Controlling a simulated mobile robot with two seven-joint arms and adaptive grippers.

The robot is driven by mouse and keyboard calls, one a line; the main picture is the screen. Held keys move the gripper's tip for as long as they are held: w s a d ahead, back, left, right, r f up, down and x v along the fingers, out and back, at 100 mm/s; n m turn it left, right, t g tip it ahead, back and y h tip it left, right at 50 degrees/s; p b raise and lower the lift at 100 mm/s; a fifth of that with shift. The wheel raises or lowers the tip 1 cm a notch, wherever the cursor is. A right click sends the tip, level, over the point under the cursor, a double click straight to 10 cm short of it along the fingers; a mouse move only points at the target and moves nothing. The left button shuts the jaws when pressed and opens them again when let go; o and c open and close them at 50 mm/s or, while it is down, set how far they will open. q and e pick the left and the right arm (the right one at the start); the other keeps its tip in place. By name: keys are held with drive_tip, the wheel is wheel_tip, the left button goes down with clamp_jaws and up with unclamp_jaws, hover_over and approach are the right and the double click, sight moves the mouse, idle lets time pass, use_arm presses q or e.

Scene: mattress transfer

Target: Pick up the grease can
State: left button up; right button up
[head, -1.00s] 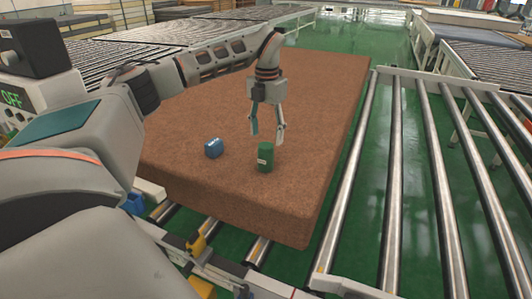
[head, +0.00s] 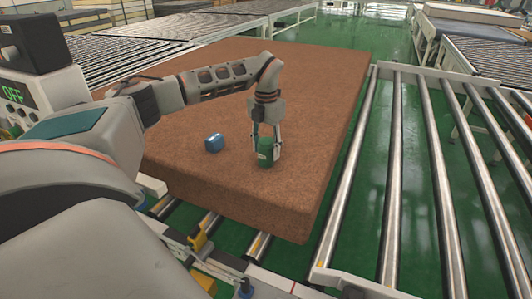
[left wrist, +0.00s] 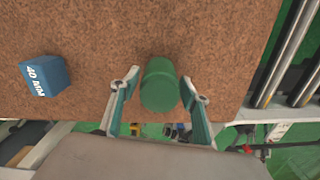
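The green grease can (head: 265,153) stands upright on the brown mattress (head: 215,105), close to its near right part. My left gripper (head: 266,157) points down over the can with one finger on each side of it. In the left wrist view the can (left wrist: 160,86) lies between the two fingers of the left gripper (left wrist: 158,84). A gap shows on the left side of the can and a smaller one on the right, so the gripper is open around it. My right gripper is in neither view.
A blue block (head: 214,143) marked "40 MM" lies on the mattress left of the can; it also shows in the left wrist view (left wrist: 45,76). A roller conveyor (head: 425,180) runs along the right, with green floor between. The mattress beyond the can is clear.

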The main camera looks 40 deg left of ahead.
use_arm(q)
drive_tip(key=c, duration=0.8)
